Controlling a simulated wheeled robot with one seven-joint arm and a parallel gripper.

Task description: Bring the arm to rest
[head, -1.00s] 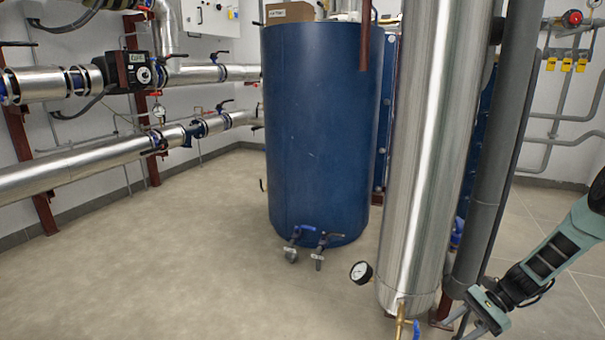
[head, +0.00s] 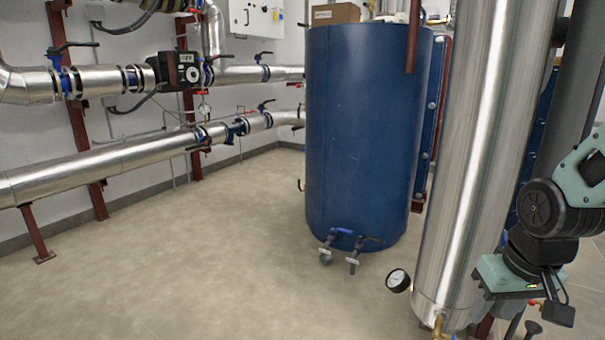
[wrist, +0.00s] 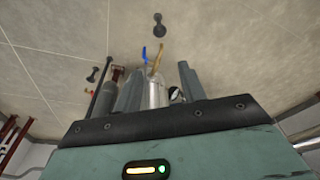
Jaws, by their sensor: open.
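My gripper shows in the wrist view (wrist: 159,83), with its two grey fingers apart and nothing held between them. The lower end of the steel column (wrist: 155,95) appears beyond the gap. In the head view my arm is bent at the right edge, with the gripper body low, beside the steel column (head: 475,150). In that view the fingers are hard to make out. I cannot tell how much room lies between my gripper and the column.
A pressure gauge (head: 398,280) and a brass valve (head: 440,325) sit at the column's foot. A blue tank (head: 365,140) with drain valves stands left of it. Insulated pipes (head: 110,160) line the left wall. The floor (head: 210,260) at centre left is clear.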

